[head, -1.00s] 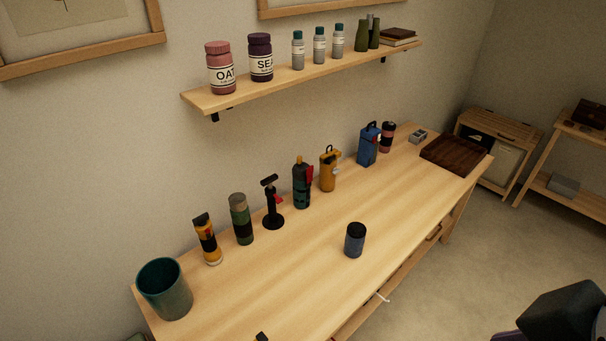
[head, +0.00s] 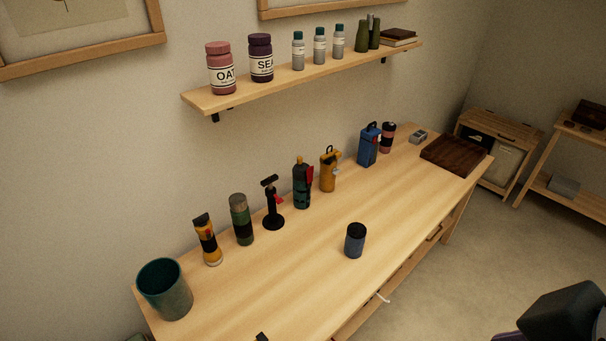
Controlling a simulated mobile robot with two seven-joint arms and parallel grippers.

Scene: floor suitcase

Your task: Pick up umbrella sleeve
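I cannot pick out an umbrella sleeve for certain in the head view. A small purple piece (head: 503,337) shows at the bottom edge on the right, mostly cut off, and I cannot tell what it is. Just right of it is a dark, blocky shape (head: 562,312), which looks like part of my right arm or gripper. Its fingers cannot be made out. My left gripper is not clearly in view. A small black tip (head: 262,337) at the bottom edge is too cut off to identify.
A wooden desk (head: 300,270) holds a teal cup (head: 166,290), several bottle-like items along the wall, a dark blue canister (head: 355,241) and a dark brown board (head: 452,155). A wall shelf (head: 290,78) with jars hangs above. The desk's front middle is clear, as is the floor (head: 480,240) at right.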

